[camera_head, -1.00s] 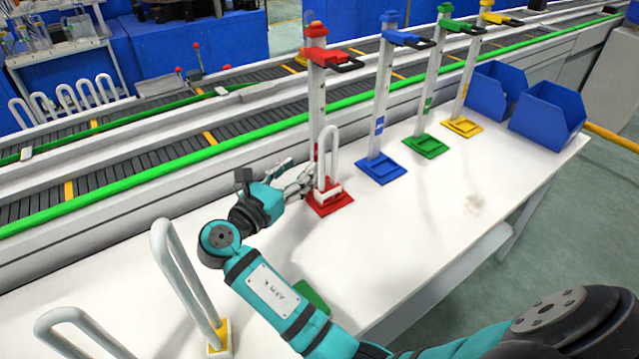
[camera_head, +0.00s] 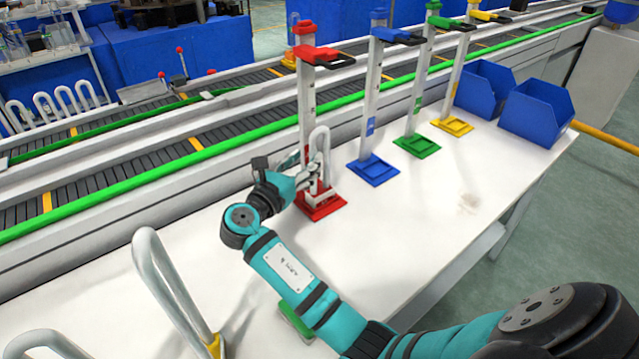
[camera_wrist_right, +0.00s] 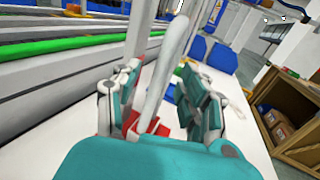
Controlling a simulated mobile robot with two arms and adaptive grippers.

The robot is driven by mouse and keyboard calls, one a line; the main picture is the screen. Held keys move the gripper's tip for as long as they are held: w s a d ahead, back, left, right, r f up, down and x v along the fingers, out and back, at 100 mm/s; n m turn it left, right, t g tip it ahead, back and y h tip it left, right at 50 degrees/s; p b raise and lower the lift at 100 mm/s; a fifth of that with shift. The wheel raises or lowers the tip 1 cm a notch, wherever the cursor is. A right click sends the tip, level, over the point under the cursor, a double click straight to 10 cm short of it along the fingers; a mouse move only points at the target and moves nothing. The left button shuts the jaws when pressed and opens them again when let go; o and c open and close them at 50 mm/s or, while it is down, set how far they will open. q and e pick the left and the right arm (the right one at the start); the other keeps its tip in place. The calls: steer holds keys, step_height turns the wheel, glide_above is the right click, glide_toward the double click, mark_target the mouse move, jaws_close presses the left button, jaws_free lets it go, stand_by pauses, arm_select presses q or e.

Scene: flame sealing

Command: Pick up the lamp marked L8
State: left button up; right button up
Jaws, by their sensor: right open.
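A white U-shaped lamp (camera_head: 323,140) stands upright at the red stand (camera_head: 306,110), over its red base plate. I cannot read any L8 mark on it. My right gripper (camera_head: 312,172) is at the lower part of this lamp, with its fingers apart. In the right wrist view the lamp's white tube (camera_wrist_right: 166,75) rises between the two open fingers of the gripper (camera_wrist_right: 160,88). I cannot tell whether either finger touches it. The fingers partly hide the lamp's lower end. My left gripper is not in view.
A blue stand (camera_head: 372,110), a green stand (camera_head: 420,90) and a yellow stand (camera_head: 458,70) line the table's back edge. Blue bins (camera_head: 538,112) are at the right. Other lamps, one of them yellow-based (camera_head: 165,270), stand at the front left. The table (camera_head: 420,220) is clear at centre right.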

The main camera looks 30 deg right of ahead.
mark_target(311, 156)
steer(key=x, duration=0.4)
steer(key=shift+d+f, duration=0.1)
steer(key=shift+s, duration=0.1)
steer(key=shift+c, duration=1.4)
jaws_close()
